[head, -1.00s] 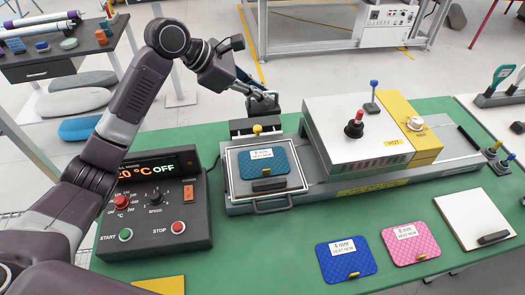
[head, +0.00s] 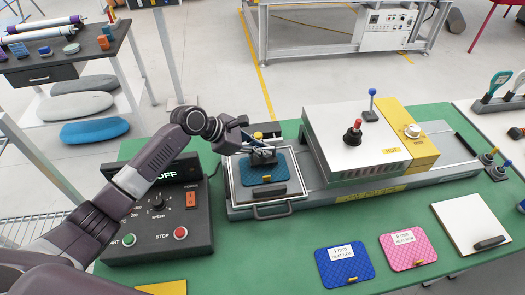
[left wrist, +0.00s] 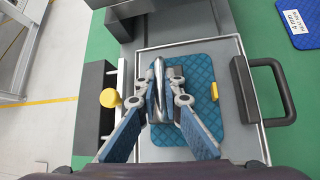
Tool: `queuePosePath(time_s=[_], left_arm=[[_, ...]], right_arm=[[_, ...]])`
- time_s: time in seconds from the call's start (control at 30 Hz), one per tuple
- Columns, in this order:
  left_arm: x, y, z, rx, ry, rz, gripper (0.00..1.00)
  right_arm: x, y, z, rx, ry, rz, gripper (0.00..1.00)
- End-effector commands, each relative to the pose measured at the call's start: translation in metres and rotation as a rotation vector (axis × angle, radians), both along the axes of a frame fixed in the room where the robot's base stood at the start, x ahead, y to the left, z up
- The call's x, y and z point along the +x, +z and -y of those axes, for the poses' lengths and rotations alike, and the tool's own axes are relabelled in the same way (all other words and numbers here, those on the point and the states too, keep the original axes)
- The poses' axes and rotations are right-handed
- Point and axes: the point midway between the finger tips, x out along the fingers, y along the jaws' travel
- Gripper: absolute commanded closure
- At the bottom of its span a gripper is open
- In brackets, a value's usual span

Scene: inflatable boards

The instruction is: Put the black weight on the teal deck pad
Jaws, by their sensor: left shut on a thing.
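The teal deck pad (head: 262,174) lies quilted and flat on the metal tray (head: 295,200); it also shows in the left wrist view (left wrist: 200,60). My left gripper (head: 261,150) is over the far part of the pad. Its fingers (left wrist: 163,100) are shut on the silver handle (left wrist: 158,75) of the black weight. The dark body of the weight (head: 263,159) shows just below the fingers in the head view, above the pad's far half. I cannot tell whether it touches the pad. My right gripper is not in view.
A black bar (head: 265,190) lies at the pad's near edge. The white press housing (head: 350,150) marked HOT stands to the right. The control box (head: 160,220) is to the left. Blue (head: 345,265) and pink (head: 408,249) pads lie in front on the green bench.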

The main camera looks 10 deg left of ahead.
Motion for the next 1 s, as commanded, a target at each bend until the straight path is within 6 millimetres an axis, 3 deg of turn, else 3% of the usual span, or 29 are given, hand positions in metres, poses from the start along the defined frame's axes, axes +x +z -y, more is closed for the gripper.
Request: queuePosePath(time_s=[0.1,0.43,0.47,0.6,1.0], left_arm=[[0.0004,-0.0108,0.0005,-0.002,0.001,0.003,1.00],[0.0006,-0.0131,0.0003,-0.002,0.001,0.003,1.00],[-0.0003,-0.0152,-0.0003,0.001,0.001,-0.001,0.89],[-0.0003,-0.0151,-0.0003,0.001,0.000,0.000,0.75],[-0.0031,-0.0075,-0.0060,0.001,0.001,0.002,0.75]], right_arm=[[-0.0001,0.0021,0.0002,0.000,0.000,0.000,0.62],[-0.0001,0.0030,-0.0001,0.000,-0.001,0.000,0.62],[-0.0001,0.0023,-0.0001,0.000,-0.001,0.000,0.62],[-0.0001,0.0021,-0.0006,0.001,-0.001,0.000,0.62],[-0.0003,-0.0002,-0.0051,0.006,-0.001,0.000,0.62]])
